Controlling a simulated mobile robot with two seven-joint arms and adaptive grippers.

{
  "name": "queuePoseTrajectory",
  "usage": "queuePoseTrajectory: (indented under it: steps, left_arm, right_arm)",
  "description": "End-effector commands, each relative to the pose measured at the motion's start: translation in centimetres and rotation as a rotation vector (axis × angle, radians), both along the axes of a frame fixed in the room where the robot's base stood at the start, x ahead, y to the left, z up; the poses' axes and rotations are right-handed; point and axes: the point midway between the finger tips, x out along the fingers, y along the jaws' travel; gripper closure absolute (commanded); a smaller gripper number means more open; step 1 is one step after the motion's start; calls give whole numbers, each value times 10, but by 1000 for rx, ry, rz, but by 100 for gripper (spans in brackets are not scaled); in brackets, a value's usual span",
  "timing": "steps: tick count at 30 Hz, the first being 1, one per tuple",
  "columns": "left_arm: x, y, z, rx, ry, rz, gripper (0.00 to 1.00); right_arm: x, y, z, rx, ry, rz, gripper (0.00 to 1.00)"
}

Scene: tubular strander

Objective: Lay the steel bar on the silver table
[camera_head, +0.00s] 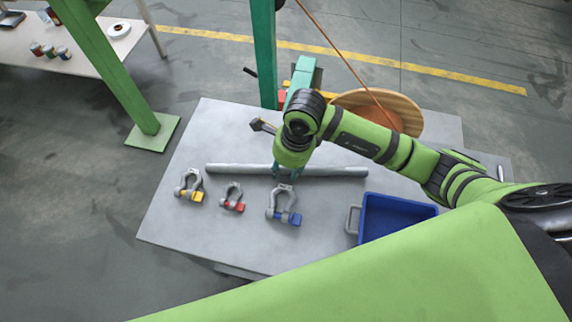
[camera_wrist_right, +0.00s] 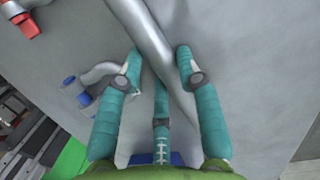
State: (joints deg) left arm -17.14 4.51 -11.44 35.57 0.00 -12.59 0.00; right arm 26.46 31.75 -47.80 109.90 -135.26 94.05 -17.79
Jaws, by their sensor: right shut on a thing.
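The steel bar (camera_head: 232,168) is a long grey rod lying level across the silver table (camera_head: 190,226), on it or just above it; I cannot tell which. In the right wrist view the bar (camera_wrist_right: 140,28) runs slantwise between the teal fingers. My right gripper (camera_head: 286,174) points down at the bar's middle and is shut on it. The fingers also show in the right wrist view (camera_wrist_right: 160,66). The arm covers a little of the bar's middle. My left gripper is out of view.
In front of the bar lie shackles with yellow (camera_head: 190,187), red (camera_head: 232,197) and blue (camera_head: 284,205) pins. A blue bin (camera_head: 398,216) is at the right front. A wooden reel (camera_head: 405,108) and green post (camera_head: 264,55) stand at the back. The table's left front is bare.

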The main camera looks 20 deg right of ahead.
Motion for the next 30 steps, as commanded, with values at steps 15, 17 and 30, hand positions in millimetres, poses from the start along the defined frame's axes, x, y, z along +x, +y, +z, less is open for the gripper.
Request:
queuePoseTrajectory:
  steps: [15, 17, 30]
  left_arm:
    - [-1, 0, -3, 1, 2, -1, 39]
    - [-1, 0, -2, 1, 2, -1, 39]
    - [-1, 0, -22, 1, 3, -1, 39]
  right_arm:
    - [0, 0, -2, 0, 0, -1, 41]
    - [0, 0, -1, 0, 0, -1, 41]
    - [-1, -10, 67, 1, -9, 1, 41]
